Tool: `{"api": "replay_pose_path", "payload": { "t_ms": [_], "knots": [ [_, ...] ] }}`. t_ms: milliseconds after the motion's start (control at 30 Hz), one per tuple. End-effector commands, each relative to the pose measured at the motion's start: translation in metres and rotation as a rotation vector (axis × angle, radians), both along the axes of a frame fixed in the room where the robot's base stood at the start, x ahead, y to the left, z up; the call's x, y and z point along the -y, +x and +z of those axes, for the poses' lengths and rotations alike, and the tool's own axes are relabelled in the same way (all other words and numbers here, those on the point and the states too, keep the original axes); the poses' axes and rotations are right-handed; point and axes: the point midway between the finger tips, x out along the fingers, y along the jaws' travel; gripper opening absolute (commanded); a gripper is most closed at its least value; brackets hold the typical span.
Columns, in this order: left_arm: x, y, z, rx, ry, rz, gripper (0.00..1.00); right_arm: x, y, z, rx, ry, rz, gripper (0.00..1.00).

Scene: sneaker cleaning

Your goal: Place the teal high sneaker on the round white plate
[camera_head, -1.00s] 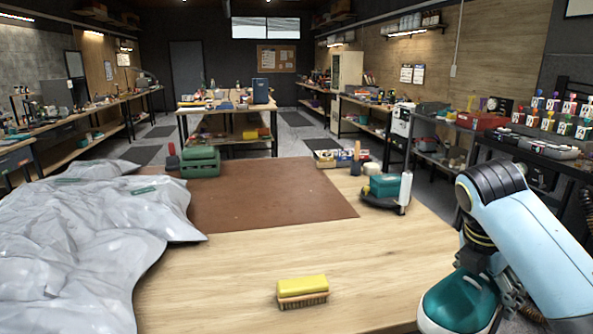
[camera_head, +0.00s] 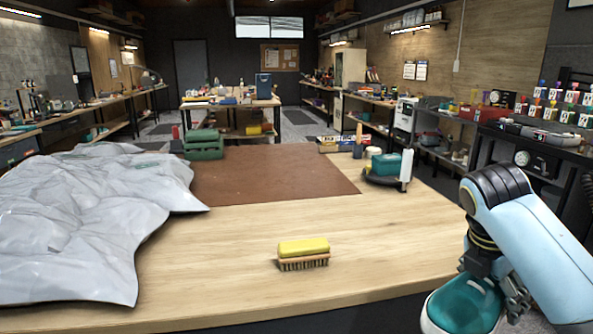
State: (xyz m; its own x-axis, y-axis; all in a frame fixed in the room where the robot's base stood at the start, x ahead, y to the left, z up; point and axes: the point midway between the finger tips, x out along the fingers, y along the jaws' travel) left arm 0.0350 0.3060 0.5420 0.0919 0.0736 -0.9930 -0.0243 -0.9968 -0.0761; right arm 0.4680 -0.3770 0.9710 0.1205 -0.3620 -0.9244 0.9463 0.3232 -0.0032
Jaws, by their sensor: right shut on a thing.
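The teal sneaker (camera_head: 465,301) with a white sole is at the bottom right, partly cut off by the picture edge. My right gripper (camera_head: 497,286) is shut on it at its right side. The sneaker is in front of the table, beyond its near edge in the picture. The gripper's fingertips are partly hidden by the sneaker. No round white plate shows in this view. My left gripper is not in view.
A wooden table (camera_head: 385,250) holds a yellow-backed brush (camera_head: 303,253), a brown mat (camera_head: 265,180), a crumpled grey sheet (camera_head: 85,225), a green box (camera_head: 204,146) and a teal item on a dark base (camera_head: 386,168). The front right of the table is clear.

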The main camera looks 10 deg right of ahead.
Motion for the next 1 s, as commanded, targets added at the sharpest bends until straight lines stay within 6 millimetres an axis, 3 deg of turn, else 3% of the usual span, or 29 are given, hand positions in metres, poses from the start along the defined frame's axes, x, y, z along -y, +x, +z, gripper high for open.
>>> {"api": "replay_pose_path", "payload": {
  "t_ms": [33,100,200,333,1000],
  "knots": [
    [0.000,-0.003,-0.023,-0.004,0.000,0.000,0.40,0.000,0.000,-0.024,-0.002,-0.001,0.000,0.30],
    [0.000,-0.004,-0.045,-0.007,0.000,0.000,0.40,0.000,-0.001,-0.047,-0.005,-0.001,0.000,0.30],
    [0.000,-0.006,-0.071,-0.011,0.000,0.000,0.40,0.000,-0.002,-0.076,-0.010,0.000,0.000,0.30],
    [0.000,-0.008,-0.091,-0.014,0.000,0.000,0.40,0.000,-0.002,-0.097,-0.014,0.000,0.000,0.30],
    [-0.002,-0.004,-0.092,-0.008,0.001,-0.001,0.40,0.000,-0.002,-0.099,-0.014,0.000,0.000,0.30]
  ]
}}
